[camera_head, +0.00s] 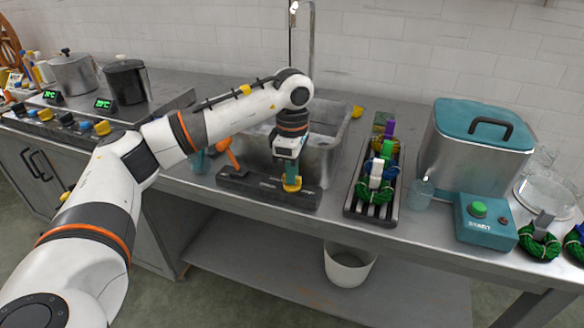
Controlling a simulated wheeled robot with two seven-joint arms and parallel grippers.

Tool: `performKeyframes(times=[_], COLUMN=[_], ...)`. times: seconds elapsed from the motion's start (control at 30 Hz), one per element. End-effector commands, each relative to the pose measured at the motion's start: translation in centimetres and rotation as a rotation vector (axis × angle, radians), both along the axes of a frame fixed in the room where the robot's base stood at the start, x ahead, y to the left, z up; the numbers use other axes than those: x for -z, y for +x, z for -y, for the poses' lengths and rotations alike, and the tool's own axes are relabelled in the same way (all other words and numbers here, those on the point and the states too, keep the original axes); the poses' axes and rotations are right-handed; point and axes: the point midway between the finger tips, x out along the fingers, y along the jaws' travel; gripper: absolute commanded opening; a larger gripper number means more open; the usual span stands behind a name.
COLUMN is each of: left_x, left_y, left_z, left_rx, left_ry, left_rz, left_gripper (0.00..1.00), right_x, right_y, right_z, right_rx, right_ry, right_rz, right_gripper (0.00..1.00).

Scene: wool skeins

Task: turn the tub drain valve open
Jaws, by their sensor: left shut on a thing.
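The metal tub (335,160) is set in the counter at the middle, partly hidden by my left arm. A dark valve bar (240,186) runs along its front. An orange lever (231,153) stands tilted at the bar's left part. A yellow valve handle (292,186) is at the bar's right part. My left gripper (291,179) points down from above and is shut on the yellow handle. The fingers hide part of the handle, and I cannot read any mark showing its setting. My right gripper is not in view.
A dark rack (387,217) with colored skeins stands right of the tub. Further right are a lidded steel pot (474,148), a teal start box (485,221) and green skeins (538,243). A hob with pots (126,82) is at left. A white bucket (348,268) stands below.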

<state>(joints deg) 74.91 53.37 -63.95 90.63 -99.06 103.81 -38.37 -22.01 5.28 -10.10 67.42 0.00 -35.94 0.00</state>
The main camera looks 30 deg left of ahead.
Motion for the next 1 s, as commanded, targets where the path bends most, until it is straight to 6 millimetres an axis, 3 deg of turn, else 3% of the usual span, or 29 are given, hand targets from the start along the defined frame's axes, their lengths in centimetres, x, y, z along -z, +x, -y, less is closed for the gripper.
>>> performKeyframes(times=[0.73,0.77,0.87,1.0], left_x=[-0.13,-0.13,-0.11,-0.07], left_y=[0.07,0.06,0.05,0.03], left_z=[0.04,0.03,0.04,0.03], left_rx=[0.087,0.087,0.087,0.086], left_ry=[-0.002,-0.002,-0.001,-0.002], left_rz=[0.004,0.004,0.003,0.002], left_gripper=[0.0,0.16,0.32,0.35], right_x=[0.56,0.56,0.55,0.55], right_y=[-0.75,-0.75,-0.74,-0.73], right_z=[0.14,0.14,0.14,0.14], right_rx=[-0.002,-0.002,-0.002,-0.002], right_ry=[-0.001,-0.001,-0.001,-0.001], right_rz=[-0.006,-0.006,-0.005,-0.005], right_gripper=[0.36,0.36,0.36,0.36])
